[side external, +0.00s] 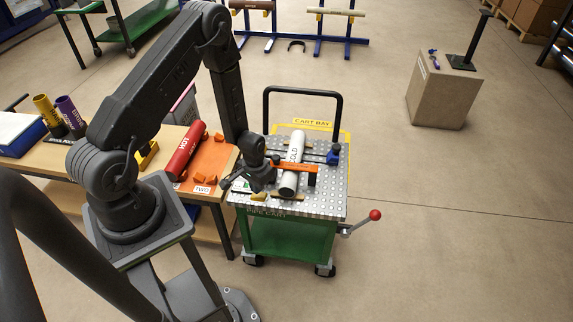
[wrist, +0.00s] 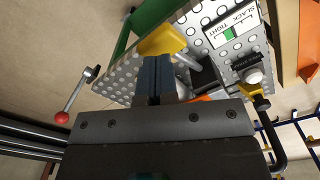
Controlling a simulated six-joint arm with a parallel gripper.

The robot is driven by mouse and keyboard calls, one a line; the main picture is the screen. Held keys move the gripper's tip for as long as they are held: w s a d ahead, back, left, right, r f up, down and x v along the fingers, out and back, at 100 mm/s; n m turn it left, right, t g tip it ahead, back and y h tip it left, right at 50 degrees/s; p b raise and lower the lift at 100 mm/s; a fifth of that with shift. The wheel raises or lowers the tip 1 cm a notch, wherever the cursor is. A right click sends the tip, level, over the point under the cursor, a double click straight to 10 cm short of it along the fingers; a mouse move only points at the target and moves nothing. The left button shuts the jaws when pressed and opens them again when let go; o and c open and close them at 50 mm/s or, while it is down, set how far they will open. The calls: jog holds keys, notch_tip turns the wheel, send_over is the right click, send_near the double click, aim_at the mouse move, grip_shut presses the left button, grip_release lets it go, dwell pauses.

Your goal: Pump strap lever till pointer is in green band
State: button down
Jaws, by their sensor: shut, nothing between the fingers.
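The strap lever has a yellow grip (wrist: 163,41) and a grey shaft running to a black housing (wrist: 205,74) on the cart top. An orange strap (side external: 300,168) crosses the white COLD pipe (side external: 293,160). The gauge plate, marked SLACK and TIGHT with a green band (wrist: 229,33), lies beside the lever; I cannot make out its pointer clearly. My gripper (side external: 258,188) is low over the cart's left side. In the wrist view its fingers (wrist: 156,60) are shut and empty, their tips just by the yellow grip; I cannot tell whether they touch it.
A red-knobbed handle (side external: 375,215) sticks out of the cart's right side. A blue clamp (side external: 334,154) stands at the deck's right. A black and yellow knobbed part (wrist: 252,75) is near the gauge. The bench with a red pipe (side external: 186,150) is close on the left.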

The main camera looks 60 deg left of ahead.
jog(key=shift+r, duration=2.45)
jog(key=shift+r, duration=0.1)
jog(key=w+d+r+m+t, duration=0.1)
jog(key=d+r, duration=0.2)
jog(key=r, duration=0.8)
jog(key=w+d+r+t, duration=0.1)
jog(key=d+r+t, duration=0.15)
jog(key=r, duration=0.75)
jog(key=s+d+r+m+t, duration=0.1)
jog(key=s+d+r, duration=0.2)
jog(key=s+r, duration=0.4)
jog(key=s+d+r+m+t, duration=0.1)
jog(key=s+d+r, duration=0.3)
jog(key=s+r, duration=0.3)
notch_tip(320, 180, up, 2)
jog(key=shift+d+r, duration=0.1)
jog(key=shift+d, duration=0.15)
